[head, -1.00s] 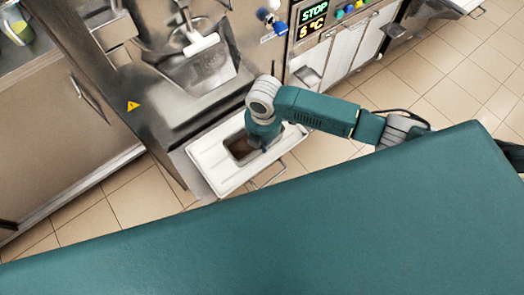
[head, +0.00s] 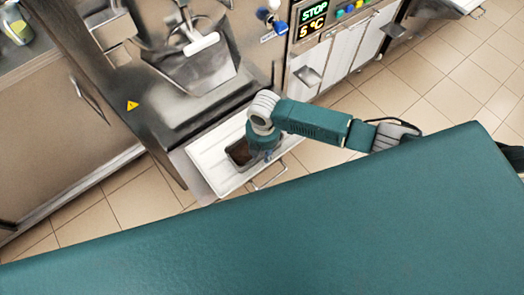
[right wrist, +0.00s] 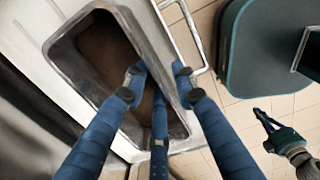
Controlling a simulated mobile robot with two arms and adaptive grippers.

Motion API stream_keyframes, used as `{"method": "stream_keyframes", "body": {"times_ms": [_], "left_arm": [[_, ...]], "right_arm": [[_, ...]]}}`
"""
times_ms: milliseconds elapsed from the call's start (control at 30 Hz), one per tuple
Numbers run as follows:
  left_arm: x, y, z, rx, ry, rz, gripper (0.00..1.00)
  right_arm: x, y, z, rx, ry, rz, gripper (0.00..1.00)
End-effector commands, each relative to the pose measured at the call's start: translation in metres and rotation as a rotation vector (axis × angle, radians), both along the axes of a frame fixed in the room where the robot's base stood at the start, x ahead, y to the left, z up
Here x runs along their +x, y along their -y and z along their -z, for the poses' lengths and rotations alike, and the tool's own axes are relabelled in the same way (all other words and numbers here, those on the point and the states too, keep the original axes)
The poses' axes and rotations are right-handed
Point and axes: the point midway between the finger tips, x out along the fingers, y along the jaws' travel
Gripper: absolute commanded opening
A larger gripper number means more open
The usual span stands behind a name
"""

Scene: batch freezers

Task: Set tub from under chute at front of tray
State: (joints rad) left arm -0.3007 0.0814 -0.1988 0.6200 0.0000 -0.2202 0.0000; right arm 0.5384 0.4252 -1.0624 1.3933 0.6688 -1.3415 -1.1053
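The steel tub (head: 239,152) with brown contents sits in the white tray (head: 205,155) below the machine's chute (head: 205,65). The tub also shows in the right wrist view (right wrist: 68,50), with its long rim running between my fingers. My right gripper (head: 267,154) is at the tub's right side in the head view. In the right wrist view its blue fingers (right wrist: 158,82) are spread, one over the tub's inside and one beyond the rim. Whether they touch the wall is unclear. Another gripper, apparently my left, shows small at the right wrist view's right edge (right wrist: 268,124); its finger opening is unclear.
A metal bar handle (head: 270,176) runs along the tray's near right side. The freezer front with its STOP display (head: 313,13) stands behind the arm. A counter (head: 25,65) is at the left. Tiled floor (head: 440,90) is open at the right.

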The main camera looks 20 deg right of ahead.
Motion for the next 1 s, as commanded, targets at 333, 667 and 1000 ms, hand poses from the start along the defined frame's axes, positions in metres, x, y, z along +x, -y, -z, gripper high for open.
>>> {"method": "stream_keyframes", "body": {"times_ms": [333,667,1000], "left_arm": [[0.000,0.002,-0.002,-0.002,0.001,0.000,0.00],[0.000,0.002,-0.006,-0.003,0.000,0.001,0.00],[0.001,0.002,-0.007,-0.003,0.000,0.001,0.00]], "right_arm": [[0.000,0.000,-0.006,0.000,0.001,0.000,0.28],[-0.001,0.001,-0.068,0.001,0.004,-0.002,0.28],[-0.004,0.001,-0.118,0.001,0.000,0.000,0.28]]}}
